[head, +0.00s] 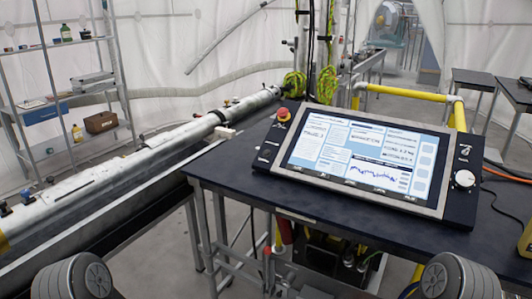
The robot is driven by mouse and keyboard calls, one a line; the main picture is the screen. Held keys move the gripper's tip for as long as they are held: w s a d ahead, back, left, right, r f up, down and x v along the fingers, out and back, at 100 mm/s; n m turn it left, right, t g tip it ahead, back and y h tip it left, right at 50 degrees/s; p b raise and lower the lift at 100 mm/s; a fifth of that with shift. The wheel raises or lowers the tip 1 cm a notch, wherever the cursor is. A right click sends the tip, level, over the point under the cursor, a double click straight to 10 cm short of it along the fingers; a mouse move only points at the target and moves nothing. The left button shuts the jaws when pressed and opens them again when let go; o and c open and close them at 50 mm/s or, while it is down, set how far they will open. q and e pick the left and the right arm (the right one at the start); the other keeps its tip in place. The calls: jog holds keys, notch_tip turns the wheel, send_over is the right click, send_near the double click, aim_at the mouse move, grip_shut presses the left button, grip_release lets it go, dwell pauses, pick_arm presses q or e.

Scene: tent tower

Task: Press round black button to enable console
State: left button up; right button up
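The console (360,154) lies tilted on a dark table, with a large lit screen (350,160) showing windows and a blue graph. A red knob (284,114) sits at the upper left of its black frame, with small controls and marks below it. A white round dial (464,178) sits on the right side strip, with small marks above it. I cannot make out a round black button clearly against the black frame. Neither gripper shows; only rounded grey parts of my arms appear at the bottom left and bottom right.
The dark table (225,170) has bare room left of the console. A long grey pipe (150,150) runs along the left. Metal shelving (60,100) stands behind it. Yellow pipes (405,93) run behind the console. Cables hang at the right, and other tables stand at the back right.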

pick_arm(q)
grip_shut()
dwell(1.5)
